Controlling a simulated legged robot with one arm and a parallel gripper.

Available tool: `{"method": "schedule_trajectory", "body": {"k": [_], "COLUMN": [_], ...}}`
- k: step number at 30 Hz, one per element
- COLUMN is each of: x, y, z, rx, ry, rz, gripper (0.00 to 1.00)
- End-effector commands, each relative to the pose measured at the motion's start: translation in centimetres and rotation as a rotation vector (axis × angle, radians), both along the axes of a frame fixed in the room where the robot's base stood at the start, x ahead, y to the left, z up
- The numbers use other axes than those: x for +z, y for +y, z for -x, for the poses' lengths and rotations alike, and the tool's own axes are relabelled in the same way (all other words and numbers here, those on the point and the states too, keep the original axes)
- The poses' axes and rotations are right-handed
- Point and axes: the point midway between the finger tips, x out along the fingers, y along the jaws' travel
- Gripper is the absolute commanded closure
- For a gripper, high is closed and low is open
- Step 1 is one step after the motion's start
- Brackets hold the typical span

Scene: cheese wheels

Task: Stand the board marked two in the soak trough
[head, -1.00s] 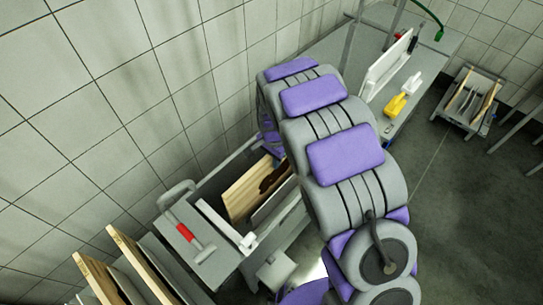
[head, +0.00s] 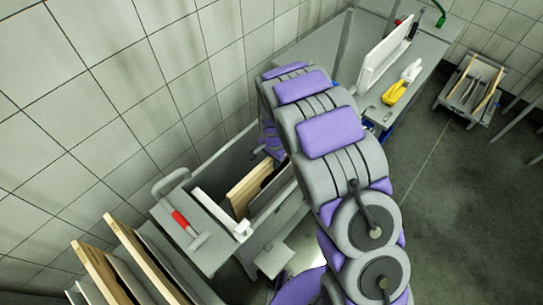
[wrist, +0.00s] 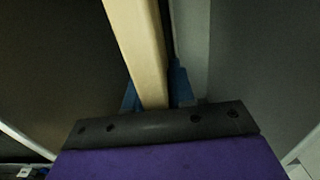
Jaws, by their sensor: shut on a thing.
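In the head view, a pale wooden board (head: 247,190) stands on edge, its lower part inside the grey soak trough (head: 275,226). A dark patch shows on its face beside my arm, but no number is readable. My arm bends over the trough and hides the gripper's fingers and the board's far part. In the wrist view, my gripper (wrist: 155,92) has its blue fingers on either side of the pale edge of the board (wrist: 135,35), shut on it. The board's bottom and the trough floor are hidden.
A white slab (head: 220,213) and a grey plate stand close beside the board. A red-handled tool (head: 186,225) lies on the near ledge. More boards (head: 135,255) stand at lower left. A white panel (head: 385,55) and yellow bottle (head: 396,94) are on the far counter.

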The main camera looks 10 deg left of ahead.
Motion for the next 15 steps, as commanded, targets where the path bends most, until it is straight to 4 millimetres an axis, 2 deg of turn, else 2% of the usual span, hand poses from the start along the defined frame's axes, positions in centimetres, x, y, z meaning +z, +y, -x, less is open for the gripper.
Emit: {"method": "schedule_trajectory", "body": {"k": [9,15], "x": [-2.8,-3.9], "y": [0.4,0.2], "z": [0.0,0.0], "rx": [0.000,0.001], "ry": [-0.001,-0.002], "rz": [0.004,0.001], "gripper": [1.00,1.00]}}
